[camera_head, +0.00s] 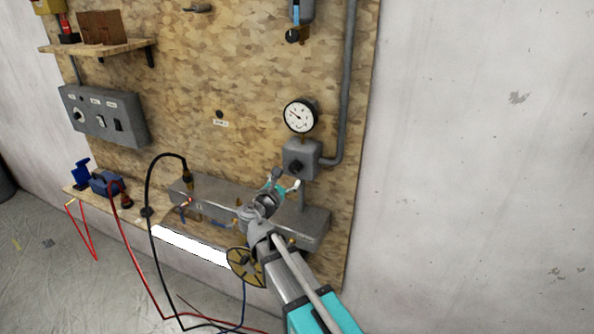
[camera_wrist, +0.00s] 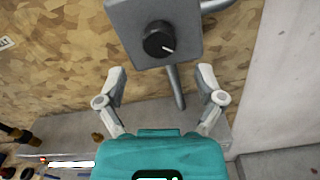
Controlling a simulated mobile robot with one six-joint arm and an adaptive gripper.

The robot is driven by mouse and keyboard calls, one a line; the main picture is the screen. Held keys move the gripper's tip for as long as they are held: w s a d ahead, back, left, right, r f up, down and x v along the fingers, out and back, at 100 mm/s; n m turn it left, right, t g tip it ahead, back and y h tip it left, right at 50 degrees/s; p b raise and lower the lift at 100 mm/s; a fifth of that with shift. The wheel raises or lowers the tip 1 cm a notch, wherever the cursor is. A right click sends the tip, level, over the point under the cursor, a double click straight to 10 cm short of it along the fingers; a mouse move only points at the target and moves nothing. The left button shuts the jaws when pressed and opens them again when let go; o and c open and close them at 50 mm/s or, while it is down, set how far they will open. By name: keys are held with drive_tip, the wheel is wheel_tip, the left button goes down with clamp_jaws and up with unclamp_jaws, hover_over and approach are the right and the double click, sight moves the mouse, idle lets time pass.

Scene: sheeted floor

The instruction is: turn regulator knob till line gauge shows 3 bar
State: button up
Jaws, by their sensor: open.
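The regulator knob (camera_wrist: 158,40) is a black round knob with a white pointer line, on the front of a grey box (camera_wrist: 185,14). The pointer line points to the lower right in the wrist view. The grey box also shows in the head view (camera_head: 301,153). The line gauge (camera_head: 299,116) is a round white dial right above the box. Its dark needle points to the upper left; its figures are too small to read. My gripper (camera_wrist: 160,76) is open and empty, with its fingers apart below the knob in the wrist view and not touching it.
A grey pipe (camera_head: 343,100) runs up from the box's right side. A metal manifold (camera_head: 215,197) stands below, with black and red hoses hanging at its left. A grey switch box (camera_head: 103,115) is at the left. The wall at the right is bare.

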sight(294, 169)
drive_tip(key=shift+x, duration=2.8)
drive_tip(key=c, duration=1.1)
drive_tip(key=shift+m, duration=0.9)
drive_tip(key=shift+c, duration=0.2)
drive_tip(key=o, duration=1.1)
drive_tip(key=shift+d, duration=0.1)
drive_tip(key=shift+c, duration=0.2)
drive_tip(key=shift+o, duration=0.4)
